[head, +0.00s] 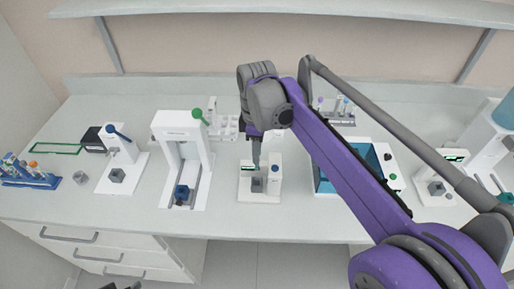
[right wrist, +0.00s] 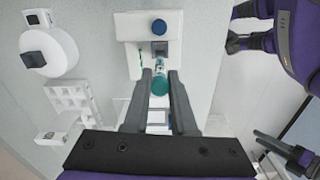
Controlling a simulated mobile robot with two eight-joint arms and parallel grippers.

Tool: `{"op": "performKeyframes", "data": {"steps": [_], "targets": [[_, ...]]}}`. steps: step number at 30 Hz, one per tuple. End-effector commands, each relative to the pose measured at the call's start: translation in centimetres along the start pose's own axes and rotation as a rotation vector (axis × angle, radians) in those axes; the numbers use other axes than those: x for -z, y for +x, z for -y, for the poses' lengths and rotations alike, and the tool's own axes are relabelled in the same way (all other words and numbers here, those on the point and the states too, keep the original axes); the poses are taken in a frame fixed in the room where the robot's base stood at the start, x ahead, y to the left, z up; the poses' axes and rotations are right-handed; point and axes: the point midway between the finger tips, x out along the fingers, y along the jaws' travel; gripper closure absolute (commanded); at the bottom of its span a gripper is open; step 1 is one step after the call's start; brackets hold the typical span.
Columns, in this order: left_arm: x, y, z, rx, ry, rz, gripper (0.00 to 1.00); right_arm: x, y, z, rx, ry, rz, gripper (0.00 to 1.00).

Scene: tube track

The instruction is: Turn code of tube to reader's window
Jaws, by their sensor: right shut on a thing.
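My right gripper (head: 257,167) points down over a small white reader (head: 246,189) with a green-lit strip near the middle of the bench. In the right wrist view, its two grey fingers (right wrist: 160,76) are shut on a tube (right wrist: 159,66) with a teal cap (right wrist: 159,86). The tube stands at the white reader body (right wrist: 132,27), which also shows a blue round part. Which way the tube's code faces is too small to tell. The reader's window is not clear. A dark tip of what may be my left gripper (head: 125,286) shows at the bottom edge; its fingers cannot be made out.
A white rack (head: 227,128) stands behind. The front bench strip is clear.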

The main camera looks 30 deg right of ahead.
Motion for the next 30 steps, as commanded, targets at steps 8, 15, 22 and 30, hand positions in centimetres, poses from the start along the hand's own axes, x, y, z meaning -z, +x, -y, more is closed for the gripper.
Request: {"op": "performKeyframes", "data": {"steps": [8, 15, 22, 30], "targets": [[0.7, -0.5, 0.0, 0.000, 0.000, -0.007, 0.50, 0.0, 0.0, 0.0, -0.001, -0.333, -0.001, 1.00], [0.3, -0.2, 0.0, 0.000, 0.000, -0.003, 0.50, 0.0, 0.7, 0.0, 0.001, -0.379, -0.001, 1.00], [-0.9, 0.7, 0.0, 0.000, 0.000, 0.008, 0.50, 0.0, 2.4, 0.1, 0.002, -0.377, 0.000, 1.00], [-2.3, 1.9, 0.0, 0.000, 0.000, 0.021, 0.50, 0.0, 4.6, 0.0, 0.001, -0.376, 0.000, 1.00]]}}
